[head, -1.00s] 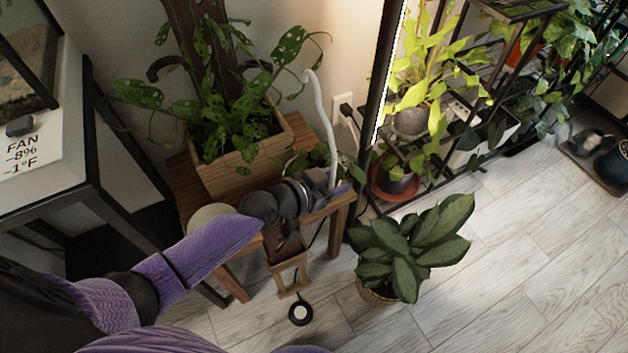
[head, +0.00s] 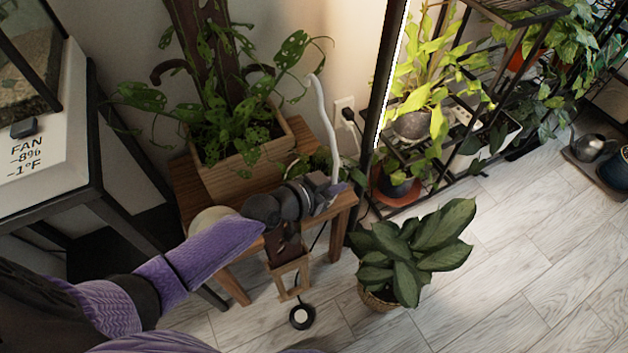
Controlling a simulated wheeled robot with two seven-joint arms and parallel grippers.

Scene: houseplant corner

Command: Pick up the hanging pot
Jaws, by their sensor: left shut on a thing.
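The hanging pot shows mainly as its white curved hanger (head: 325,125), which rises above the right end of a wooden bench, with small green leaves beside it. The pot body is mostly hidden by my left wrist and gripper, so I cannot tell its shape. My left gripper (head: 334,190) reaches in from the left, at the foot of the hanger, and is shut on the hanging pot. I cannot see whether the pot touches the bench. My right gripper is out of view.
A large plant in a wooden planter (head: 240,175) stands on the wooden bench (head: 340,212) behind my arm. A leafy plant in a basket (head: 375,298) stands on the floor to the right. A black plant shelf (head: 385,70) rises beyond it. Floor at lower right is clear.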

